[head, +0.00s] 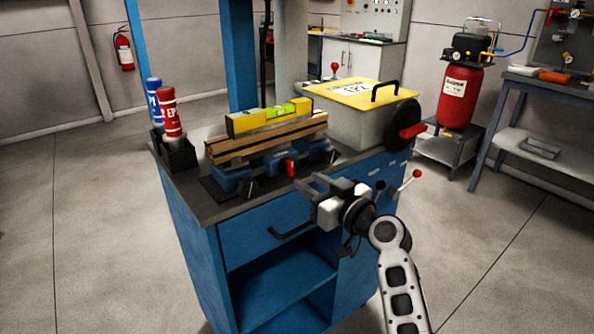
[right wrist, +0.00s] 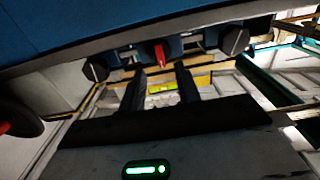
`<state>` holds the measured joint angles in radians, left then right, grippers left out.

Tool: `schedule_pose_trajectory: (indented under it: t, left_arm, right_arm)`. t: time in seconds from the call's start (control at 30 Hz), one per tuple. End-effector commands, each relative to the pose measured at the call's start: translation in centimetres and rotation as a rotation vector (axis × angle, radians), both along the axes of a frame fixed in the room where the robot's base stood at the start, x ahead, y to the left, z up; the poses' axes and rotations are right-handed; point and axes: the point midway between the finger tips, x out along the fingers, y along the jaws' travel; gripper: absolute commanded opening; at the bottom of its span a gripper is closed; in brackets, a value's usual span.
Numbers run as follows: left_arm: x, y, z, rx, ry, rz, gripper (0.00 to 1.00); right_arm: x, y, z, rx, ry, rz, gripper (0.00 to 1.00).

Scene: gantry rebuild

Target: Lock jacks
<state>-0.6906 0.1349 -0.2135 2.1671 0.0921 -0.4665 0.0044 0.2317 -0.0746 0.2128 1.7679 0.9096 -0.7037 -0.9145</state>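Blue jacks (head: 232,181) sit on the bench top under a wooden beam (head: 265,139). They have dark knobs and a red lever (head: 290,167) on the near side. In the right wrist view the red lever (right wrist: 158,52) lies between two dark knobs, the left knob (right wrist: 96,70) and the right knob (right wrist: 233,41). My right gripper (head: 312,184) is just in front of the bench edge, near the lever and the right-hand knob, apart from them. Its two fingers (right wrist: 163,82) are spread with nothing between them. The lever's locking state cannot be told. My left gripper is not in view.
A yellow level (head: 268,117) rests on the beam. A grey box with a yellow lid (head: 352,93) stands right of the jacks. Red and blue markers (head: 170,112) stand in a holder at left. A red-knobbed lever (head: 409,180) sticks out right of my gripper.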

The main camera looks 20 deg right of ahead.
Motion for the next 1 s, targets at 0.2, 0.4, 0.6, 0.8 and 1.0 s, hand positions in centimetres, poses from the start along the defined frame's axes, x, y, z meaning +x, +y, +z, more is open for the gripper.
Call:
schedule_pose_trajectory:
  t: [0.2,0.4,0.6,0.8,1.0]
  left_arm:
    - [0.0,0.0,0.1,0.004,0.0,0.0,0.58]
    - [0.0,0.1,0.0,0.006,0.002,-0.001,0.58]
    - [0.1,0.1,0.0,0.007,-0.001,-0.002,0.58]
    - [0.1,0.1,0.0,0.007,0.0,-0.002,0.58]
    - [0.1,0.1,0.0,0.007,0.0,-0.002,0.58]
  right_arm:
    - [3.6,1.3,0.1,0.002,0.0,0.0,0.33]
    - [5.1,1.9,0.0,0.001,0.0,0.0,0.33]
    - [5.2,1.9,-0.1,0.0,0.0,0.0,0.33]
    - [5.2,1.9,-0.1,0.0,0.0,-0.001,0.08]
    - [5.2,1.9,-0.1,0.001,0.001,0.0,0.0]
